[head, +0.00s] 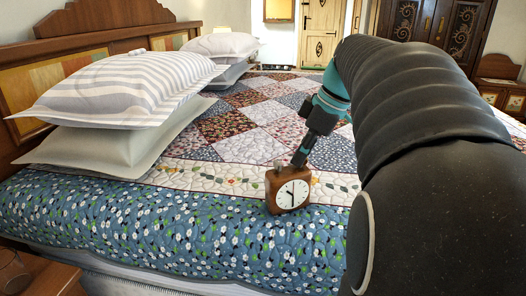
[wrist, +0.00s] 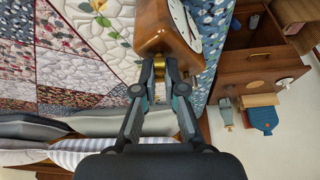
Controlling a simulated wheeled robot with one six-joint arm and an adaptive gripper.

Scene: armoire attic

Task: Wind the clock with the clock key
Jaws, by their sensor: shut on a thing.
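The clock (head: 273,191) is a small wooden case with a white face, standing upright on the quilt near the bed's front edge. In the wrist view the clock (wrist: 155,27) is at the top, its face turned right. My gripper (head: 299,160) is behind and above the clock in the head view. In the wrist view my gripper (wrist: 161,76) is shut on a small brass piece, which looks like the clock key (wrist: 160,67). The brass piece meets the clock's wooden side; most of it is hidden by the fingertips, so I cannot tell how deep it sits.
The bed's quilt (head: 180,222) is under the clock, with free room left of it. Striped and plain pillows (head: 125,85) are stacked at the headboard (head: 25,55). In the wrist view, a wooden nightstand (wrist: 238,66) stands beside the bed.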

